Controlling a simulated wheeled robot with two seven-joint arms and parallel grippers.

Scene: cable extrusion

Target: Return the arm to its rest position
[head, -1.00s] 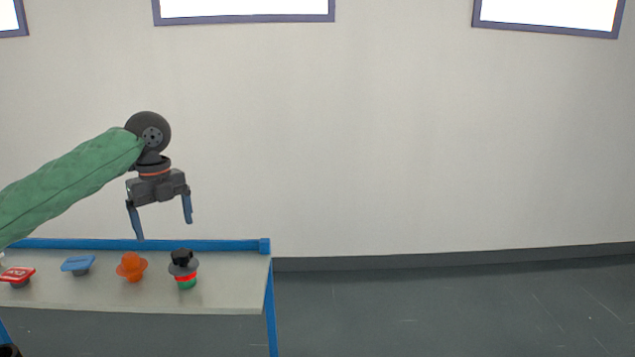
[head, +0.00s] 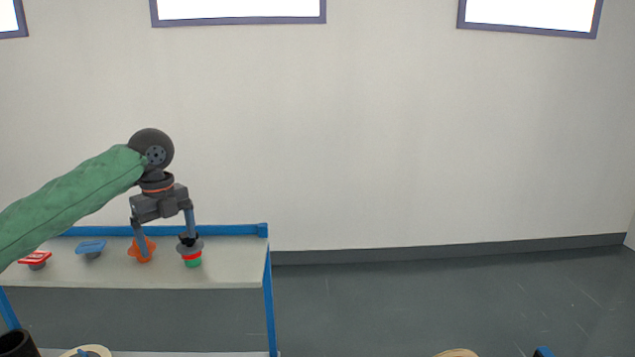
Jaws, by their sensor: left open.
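My left gripper (head: 166,249) is open, fingers pointing down, over the right part of the table. Its left finger overlaps the orange object (head: 134,250), and its right finger overlaps the black top of the stacked grey, red and green object (head: 191,256). I cannot tell whether either finger touches them. Nothing shows held between the fingers. My left arm, in a green sleeve, reaches in from the left. My right gripper is not in view.
The table (head: 230,274) has a blue frame and a raised blue back edge. A red object (head: 35,259) and a blue object (head: 91,247) stand on its left. A black cylinder (head: 15,343) is at the bottom left. Open floor (head: 420,300) lies to the right.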

